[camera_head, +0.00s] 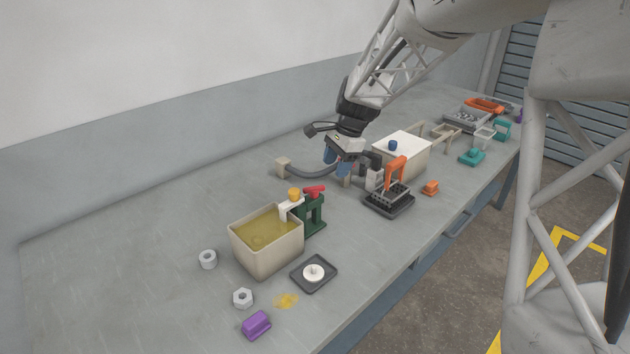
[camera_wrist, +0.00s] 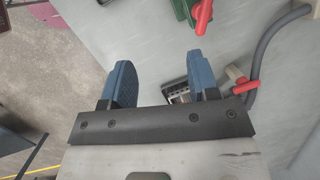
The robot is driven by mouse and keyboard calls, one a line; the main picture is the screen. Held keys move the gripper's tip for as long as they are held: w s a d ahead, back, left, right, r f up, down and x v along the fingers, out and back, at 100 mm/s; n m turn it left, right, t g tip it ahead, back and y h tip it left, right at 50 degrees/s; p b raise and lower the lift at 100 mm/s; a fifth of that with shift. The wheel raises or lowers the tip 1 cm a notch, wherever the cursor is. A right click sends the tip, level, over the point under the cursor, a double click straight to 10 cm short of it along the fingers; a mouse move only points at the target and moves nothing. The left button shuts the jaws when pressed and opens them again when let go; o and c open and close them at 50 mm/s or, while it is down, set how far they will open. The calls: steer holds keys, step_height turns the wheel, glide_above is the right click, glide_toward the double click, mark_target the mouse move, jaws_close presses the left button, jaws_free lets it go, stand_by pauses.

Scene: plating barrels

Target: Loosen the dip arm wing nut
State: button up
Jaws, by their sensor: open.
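A dark green stand (camera_head: 313,214) stands beside the beige tank, with a red winged piece (camera_head: 315,190) on top that looks like the wing nut. A white arm (camera_head: 290,208) with a yellow knob (camera_head: 294,194) reaches from it over the tank. In the wrist view the red piece (camera_wrist: 203,16) and green stand (camera_wrist: 184,9) show at the top edge, beyond the fingers. My gripper (camera_head: 337,162) has blue fingers and is open and empty, behind and to the right of the stand, apart from it. It also shows in the wrist view (camera_wrist: 162,86).
The beige tank (camera_head: 268,256) holds yellowish liquid. A grey hose (camera_head: 315,172) lies behind the stand. A black tray with an orange handle (camera_head: 397,166) and a white-topped box (camera_head: 410,145) are near my gripper. Nuts, a purple block (camera_head: 256,325) and a small dark tray (camera_head: 327,280) lie in front.

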mark_target(314, 187)
steer(key=w+a+f+m, duration=0.1)
steer(key=w, duration=0.1)
steer(key=w+a+f+m+y, duration=0.1)
steer(key=w+f, duration=0.1)
steer(key=w+a+f+m, duration=0.1)
steer(key=w, duration=0.1)
steer(key=shift+w+a+f+g, duration=0.15)
steer(key=shift+w+f+g, duration=0.15)
steer(key=shift+f, duration=0.1)
steer(key=shift+f, duration=0.1)
steer(key=shift+x, duration=3.8)
steer(key=shift+a, duration=0.15)
